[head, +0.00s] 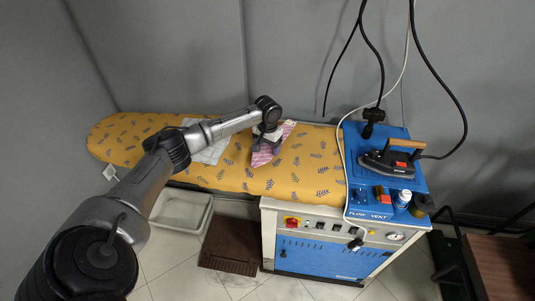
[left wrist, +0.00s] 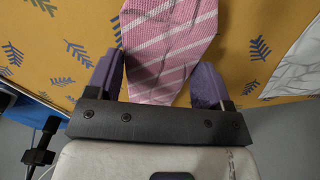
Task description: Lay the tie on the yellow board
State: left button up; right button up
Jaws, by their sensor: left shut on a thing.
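The tie (head: 261,158) is pink with pale stripes. It lies on the yellow board (head: 315,155), which has a blue leaf pattern. My left gripper (head: 267,145) is over the board at the tie and hides part of it in the head view. In the left wrist view, the tie (left wrist: 170,45) runs between the two purple fingers of the left gripper (left wrist: 157,85), which is shut on it. The yellow board (left wrist: 45,50) shows close behind it. My right gripper is not in view.
A white cloth (head: 212,153) lies on the board left of the tie. Right of the board, a blue-topped machine (head: 358,150) carries an iron (head: 390,163) and a small bottle (head: 403,199). Cables hang above it. A pale bin (head: 182,212) stands on the floor below.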

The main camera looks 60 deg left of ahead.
pick_arm(q)
jog(key=shift+d+f+b, duration=0.1)
jog(key=shift+f+b, duration=0.25)
jog(key=shift+f, duration=1.6)
jog(key=o, duration=0.9)
notch_tip(320, 180, up, 12)
jog(key=shift+r+p, duration=0.1)
jog(key=shift+p, duration=0.8)
